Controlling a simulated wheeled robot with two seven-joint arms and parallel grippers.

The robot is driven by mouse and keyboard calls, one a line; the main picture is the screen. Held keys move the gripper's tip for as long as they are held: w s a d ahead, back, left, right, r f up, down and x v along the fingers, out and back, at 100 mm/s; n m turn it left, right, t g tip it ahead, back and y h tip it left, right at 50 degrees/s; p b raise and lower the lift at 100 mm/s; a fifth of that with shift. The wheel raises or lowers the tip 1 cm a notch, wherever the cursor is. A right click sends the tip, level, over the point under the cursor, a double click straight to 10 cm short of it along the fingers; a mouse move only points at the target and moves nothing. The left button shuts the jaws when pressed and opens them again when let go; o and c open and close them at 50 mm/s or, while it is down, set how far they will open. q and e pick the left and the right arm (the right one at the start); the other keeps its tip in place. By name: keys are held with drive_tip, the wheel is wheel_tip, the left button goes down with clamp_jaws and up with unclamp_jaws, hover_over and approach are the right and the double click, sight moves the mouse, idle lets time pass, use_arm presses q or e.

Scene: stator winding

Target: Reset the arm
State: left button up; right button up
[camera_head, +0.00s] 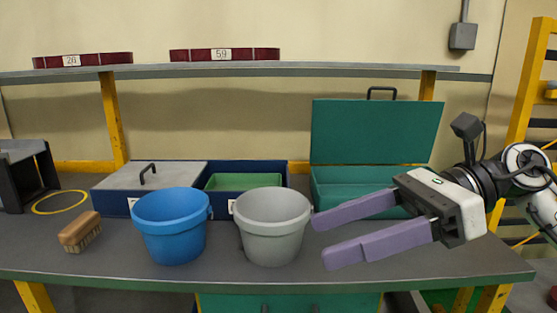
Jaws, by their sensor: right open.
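My right gripper (335,236) comes in from the right with its two purple fingers apart and nothing between them. It hangs over the right part of the dark workbench (100,262), just right of a grey bucket (273,228). Its fingers point left, and it hides part of the open teal toolbox (375,132) behind it. My left gripper is not in view.
A blue bucket (172,228) stands beside the grey one. A wooden brush (80,232) and a yellow ring (60,202) lie at the left. Bins with a grey lid (150,175) and a green tray (243,181) stand behind. A shelf (240,67) spans above.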

drive_tip(key=w+a+f+m+t+y, duration=0.1)
drive_tip(key=w+f+m+t+y, duration=0.3)
drive_tip(key=m, duration=0.5)
drive_tip(key=w+a+f+m+t+y, duration=0.1)
drive_tip(key=m+t+y, duration=0.2)
drive_tip(key=m+t, duration=0.5)
drive_tip(key=w+d+f+m+t+h, duration=0.1)
drive_tip(key=d+f+m+t+h, duration=0.2)
drive_tip(key=f+m+h, duration=0.45)
drive_tip(key=w+d+f+m+t+h, duration=0.2)
drive_tip(key=f+m+t+h, duration=0.2)
drive_tip(key=f+m, duration=0.7)
drive_tip(key=s+d+f+m+g+h, duration=0.25)
drive_tip(key=s+f+m, duration=0.2)
drive_tip(key=f, duration=0.25)
drive_tip(key=s+d+f+m+g+h, duration=0.1)
drive_tip(key=s+d+f+m+h, duration=0.15)
drive_tip(key=f+m, duration=0.45)
drive_tip(key=s+f+m+g+h, duration=0.2)
drive_tip(key=s+f+g, duration=0.4)
drive_tip(key=s+f, duration=0.8)
drive_tip(key=shift+s+m, duration=0.5)
drive_tip(key=shift+m, duration=0.4)
